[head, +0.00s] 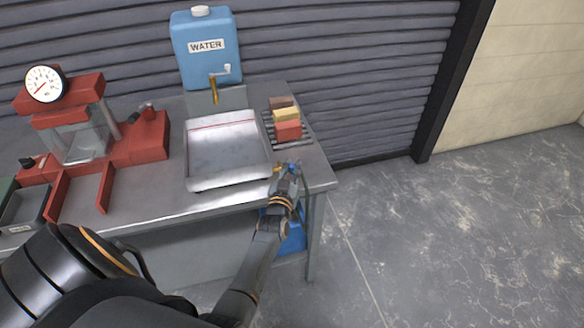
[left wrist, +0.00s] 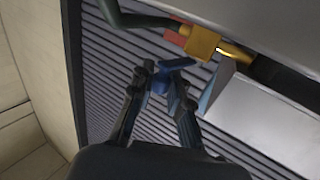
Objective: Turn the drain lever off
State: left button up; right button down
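The drain valve has a brass body (left wrist: 202,43) with a blue lever (left wrist: 160,80), seen in the left wrist view beside the metal tray (head: 230,183). In the head view the valve is small and partly covered at the tray's front right corner. My left gripper (left wrist: 158,82) reaches up to it, its two dark fingers apart on either side of the blue lever. I cannot tell whether either finger touches the lever. In the head view this gripper (head: 288,170) is just right of the tray corner. My right gripper is not in view.
A blue water container (head: 205,50) with a brass tap stands behind the tray. Several coloured blocks (head: 287,131) lie on a rack to its right. A red press with a gauge (head: 45,84) is at left. A blue bucket (head: 292,238) is below. The floor at right is clear.

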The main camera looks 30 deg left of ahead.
pick_arm(q)
grip_shut()
jog(key=shift+s+a, duration=0.1)
jog(key=shift+a, duration=0.05)
jog(key=shift+s+m+h, duration=0.1)
jog(key=shift+m+h, duration=0.3)
jog(key=shift+h, duration=0.2)
jog(key=shift+s+a+m+t+h+b, duration=0.2)
jog(key=shift+m+t+h+b, duration=0.15)
jog(key=shift+h, duration=0.25)
jog(key=shift+s+a+m+t+h+b, duration=0.1)
jog(key=shift+s+m+t+h+b, duration=0.1)
jog(key=shift+m+h, duration=0.35)
jog(key=shift+m+h+b, duration=0.35)
jog(key=shift+m+h, duration=0.05)
jog(key=shift+h, duration=0.45)
jog(key=shift+f, duration=0.1)
jog(key=o, duration=0.7)
grip_release()
jog(key=shift+s, duration=0.25)
